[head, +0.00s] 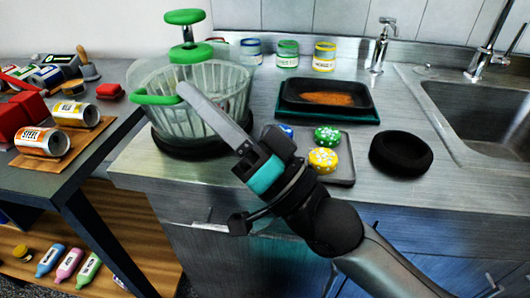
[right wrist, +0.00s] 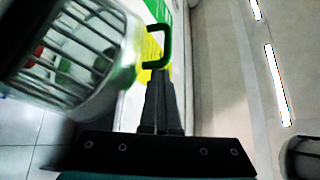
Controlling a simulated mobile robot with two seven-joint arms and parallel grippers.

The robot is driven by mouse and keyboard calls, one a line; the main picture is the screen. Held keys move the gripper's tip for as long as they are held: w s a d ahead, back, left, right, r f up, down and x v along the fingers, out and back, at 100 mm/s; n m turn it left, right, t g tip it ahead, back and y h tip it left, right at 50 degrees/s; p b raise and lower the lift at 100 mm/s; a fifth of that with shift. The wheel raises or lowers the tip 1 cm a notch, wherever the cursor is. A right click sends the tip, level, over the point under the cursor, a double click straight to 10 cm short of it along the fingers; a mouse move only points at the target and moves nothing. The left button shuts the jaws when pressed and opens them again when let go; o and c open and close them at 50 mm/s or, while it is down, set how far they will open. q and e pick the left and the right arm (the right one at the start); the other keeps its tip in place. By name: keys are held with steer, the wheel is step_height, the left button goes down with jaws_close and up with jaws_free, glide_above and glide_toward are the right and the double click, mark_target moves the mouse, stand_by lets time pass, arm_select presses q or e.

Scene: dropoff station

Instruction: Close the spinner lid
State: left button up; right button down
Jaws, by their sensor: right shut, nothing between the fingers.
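The spinner is a clear ribbed bowl (head: 222,100) on a dark round base at the counter's left end. A green knob (head: 185,16) on a metal stem rises above a green hub (head: 190,52) at its back. A green loop handle (head: 152,97) sticks out at the front left; it also shows in the right wrist view (right wrist: 164,48). I cannot tell clearly how the lid sits. My right gripper (head: 183,90) is shut and empty, its fingertips close to the handle's right end; contact is unclear. In the right wrist view, the bowl is blurred at upper left. My left gripper is not in view.
A dark tray (head: 345,171) with patterned round lids, a black ring-shaped dish (head: 401,152) and a baking pan (head: 328,97) lie right of the spinner. Jars (head: 287,54) stand behind. A sink (head: 480,110) is at right. A cluttered dark table (head: 90,165) stands at left.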

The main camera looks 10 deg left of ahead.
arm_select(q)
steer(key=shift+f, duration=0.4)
arm_select(e)
steer(key=v, duration=1.5)
steer(key=shift+f, duration=0.15)
